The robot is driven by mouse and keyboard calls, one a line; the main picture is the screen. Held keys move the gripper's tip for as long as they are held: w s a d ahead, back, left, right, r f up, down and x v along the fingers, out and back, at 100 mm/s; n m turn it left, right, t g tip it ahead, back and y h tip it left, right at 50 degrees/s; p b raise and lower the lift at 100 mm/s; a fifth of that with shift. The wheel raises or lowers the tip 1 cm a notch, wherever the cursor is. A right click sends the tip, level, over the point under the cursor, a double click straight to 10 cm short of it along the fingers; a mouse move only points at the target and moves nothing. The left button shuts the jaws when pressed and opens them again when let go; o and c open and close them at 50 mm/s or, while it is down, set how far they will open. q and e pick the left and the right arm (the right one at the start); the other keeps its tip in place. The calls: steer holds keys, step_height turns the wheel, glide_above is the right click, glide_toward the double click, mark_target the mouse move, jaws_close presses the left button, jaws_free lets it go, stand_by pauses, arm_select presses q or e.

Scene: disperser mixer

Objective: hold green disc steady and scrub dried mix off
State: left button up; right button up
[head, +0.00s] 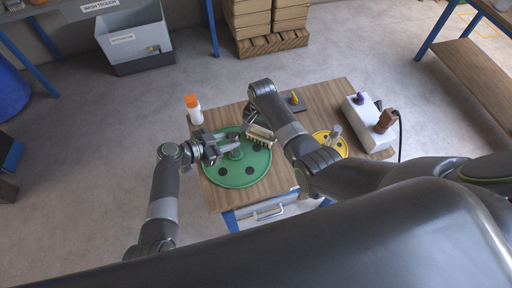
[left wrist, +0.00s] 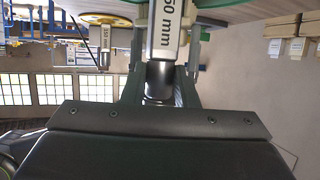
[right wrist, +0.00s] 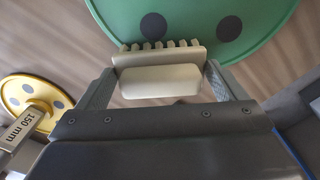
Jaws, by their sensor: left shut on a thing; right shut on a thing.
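The green disc (head: 238,174) lies flat on the wooden table, with several dark round spots on its face. My left gripper (head: 226,146) is shut on the disc's shaft near its middle; the left wrist view shows the pale shaft (left wrist: 164,30), marked "50 mm" where readable, between the fingers. My right gripper (right wrist: 160,80) is shut on a beige scrub brush (right wrist: 158,82). The brush also shows in the head view (head: 261,134), over the disc's far right edge. Its bristles face the disc; I cannot tell if they touch. No dried mix can be made out.
A yellow disc (head: 325,150) with a shaft marked "150 mm" lies right of my right arm. A white box (head: 366,124) with purple and brown parts stands at the table's right. An orange-capped bottle (head: 194,110) stands at the far left corner. A grey wash trough (head: 137,43) stands behind.

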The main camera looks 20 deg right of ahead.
arm_select(q)
steer(key=shift+s+f, duration=0.15)
steer(key=shift+f, duration=0.1)
arm_select(e)
steer(key=shift+w, duration=1.75)
steer(key=shift+s+f, duration=0.1)
steer(key=shift+f, duration=0.05)
steer(key=shift+s+f, duration=0.1)
steer(key=shift+s, duration=2.15)
steer(key=shift+r, duration=0.2)
steer(key=shift+w+r, duration=0.1)
steer(key=shift+r, duration=1.05)
steer(key=shift+r, duration=0.1)
